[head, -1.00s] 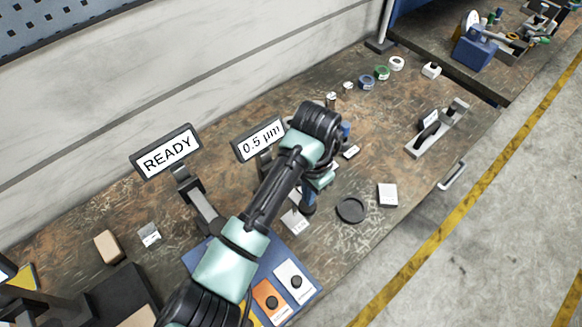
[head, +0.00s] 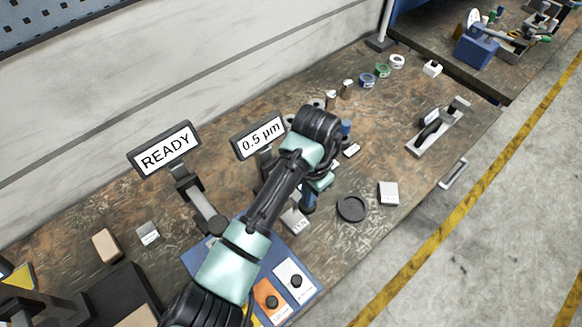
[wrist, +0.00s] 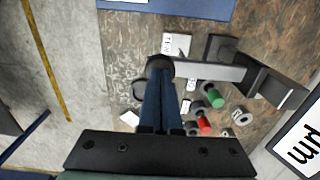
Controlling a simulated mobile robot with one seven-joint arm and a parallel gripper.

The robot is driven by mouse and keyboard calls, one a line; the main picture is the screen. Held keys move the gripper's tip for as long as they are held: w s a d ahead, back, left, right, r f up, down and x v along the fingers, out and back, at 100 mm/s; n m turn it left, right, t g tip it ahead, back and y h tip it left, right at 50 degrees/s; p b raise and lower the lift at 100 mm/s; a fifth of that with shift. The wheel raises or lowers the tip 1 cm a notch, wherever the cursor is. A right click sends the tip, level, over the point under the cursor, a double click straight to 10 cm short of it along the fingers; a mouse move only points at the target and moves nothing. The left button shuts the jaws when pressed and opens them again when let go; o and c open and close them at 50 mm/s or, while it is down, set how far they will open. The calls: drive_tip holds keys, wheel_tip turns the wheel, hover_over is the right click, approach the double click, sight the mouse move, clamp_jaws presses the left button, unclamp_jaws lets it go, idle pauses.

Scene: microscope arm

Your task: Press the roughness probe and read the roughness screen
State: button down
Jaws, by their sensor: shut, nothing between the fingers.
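The roughness screen (head: 261,137) stands on the bench in the head view and reads "0.5 µm". Its edge also shows at the lower right of the wrist view (wrist: 303,150), with "µm" partly cut off. In the wrist view the roughness probe (wrist: 215,72) is a grey bar reaching out from a dark stand, with a dark round end (wrist: 160,66). My gripper (wrist: 160,80) is shut and empty, its fingertips at that round end. I cannot tell whether they touch. In the head view my arm hides most of the probe, and my gripper (head: 309,205) points down beside it.
A second screen (head: 164,149) to the left reads "READY". A blue tray (head: 310,292) with coloured cards lies in front. A black ring (head: 352,208), a white block (head: 388,193) and a metal fixture (head: 437,127) lie to the right. Several tape rolls and small parts sit behind.

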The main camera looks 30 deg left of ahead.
sight(307, 209)
drive_tip(key=shift+s+f+b, duration=0.1)
drive_tip(key=shift+f+b, duration=1.25)
drive_tip(key=shift+f, duration=1.1)
drive_tip(key=shift+s+d, duration=0.1)
wheel_tip(307, 209, up, 7)
drive_tip(key=p, duration=0.7)
drive_tip(key=shift+f, duration=0.1)
wheel_tip(307, 209, up, 13)
drive_tip(key=p, duration=0.2)
drive_tip(key=shift+p, duration=0.3)
